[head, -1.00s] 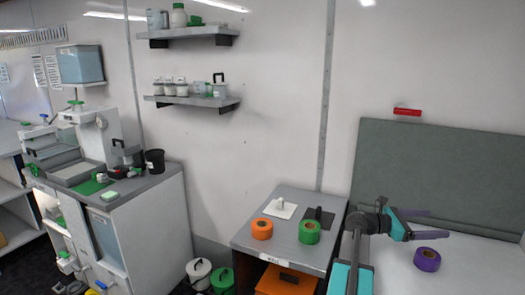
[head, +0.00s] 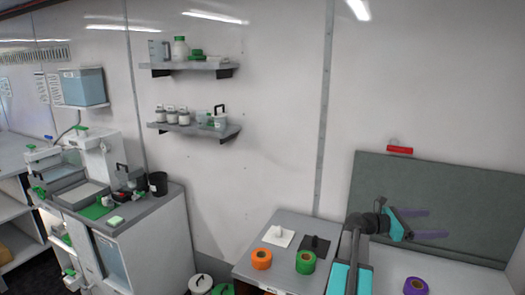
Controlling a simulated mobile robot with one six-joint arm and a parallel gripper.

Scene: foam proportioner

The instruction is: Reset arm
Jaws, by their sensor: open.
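My gripper (head: 432,223) shows at the right of the head view, at the end of my teal and dark arm. Its two purple fingers stand apart, open, with nothing between them. It is raised in front of a grey-green panel (head: 445,185). A purple tape roll (head: 416,286) lies on the white surface below it, apart from the fingers.
A grey cabinet top (head: 283,233) left of my arm bears an orange roll (head: 261,259) and a green roll (head: 306,262). Two wall shelves (head: 195,130) hold bottles and jars. A machine on a white cabinet (head: 158,235) stands at left. Lidded buckets (head: 201,283) sit on the floor.

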